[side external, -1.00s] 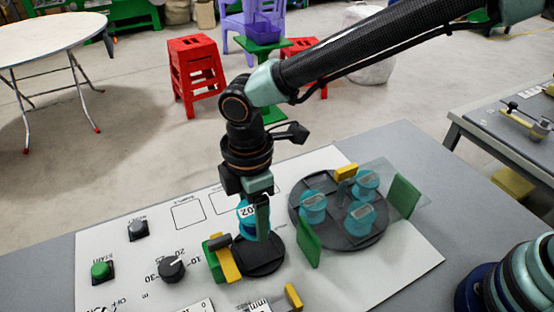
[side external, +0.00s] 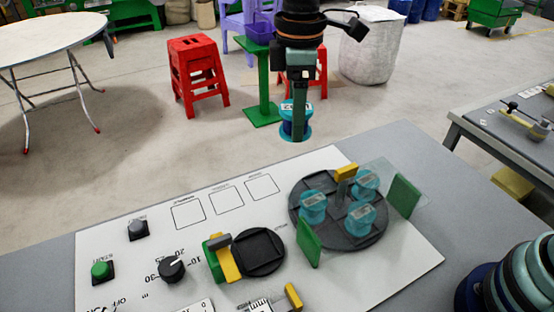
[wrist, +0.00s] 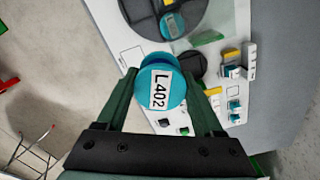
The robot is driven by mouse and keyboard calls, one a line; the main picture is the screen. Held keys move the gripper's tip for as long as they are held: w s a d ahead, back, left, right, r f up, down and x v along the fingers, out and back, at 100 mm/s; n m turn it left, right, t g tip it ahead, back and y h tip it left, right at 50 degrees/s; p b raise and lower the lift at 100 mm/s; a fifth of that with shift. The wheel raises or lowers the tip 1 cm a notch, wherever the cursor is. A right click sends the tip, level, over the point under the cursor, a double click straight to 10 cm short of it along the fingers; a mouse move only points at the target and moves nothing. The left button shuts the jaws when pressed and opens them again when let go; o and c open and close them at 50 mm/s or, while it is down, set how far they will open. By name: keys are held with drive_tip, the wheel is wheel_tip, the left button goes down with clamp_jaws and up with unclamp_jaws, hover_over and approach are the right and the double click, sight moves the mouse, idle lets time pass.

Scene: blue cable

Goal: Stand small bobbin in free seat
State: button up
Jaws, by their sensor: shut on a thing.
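A blue bobbin (side external: 287,132) with a white label is held upright in my gripper (side external: 297,112), high above the panel's back edge. In the wrist view the bobbin's labelled top (wrist: 155,72) reads L402, between the two fingers. The dark round turntable (side external: 341,243) lies lower right of it and carries three blue bobbins: left (side external: 313,208), back right (side external: 365,184) and front (side external: 360,216). The turntable's back-left seat (side external: 321,181) looks empty. The single dark round holder (side external: 258,252) to the left is empty.
A clear plate with green end blocks (side external: 309,243) (side external: 403,196) spans part of the turntable. Yellow blocks (side external: 345,172) (side external: 293,296) stand near it. A green and yellow clamp (side external: 222,258) sits beside the empty holder. Knobs and buttons are at left. The panel's back is clear.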

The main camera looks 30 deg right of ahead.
drive_tip(key=w+d+m, duration=0.3)
drive_tip(key=d+m, duration=0.1)
drive_tip(key=d, duration=0.6)
drive_tip(key=f, duration=2)
drive_tip(key=shift+s+a, duration=0.15)
drive_tip(key=shift+s, duration=0.05)
drive_tip(key=o, duration=1.2)
drive_tip(key=shift+f, duration=0.1)
drive_tip(key=shift+o, duration=0.2)
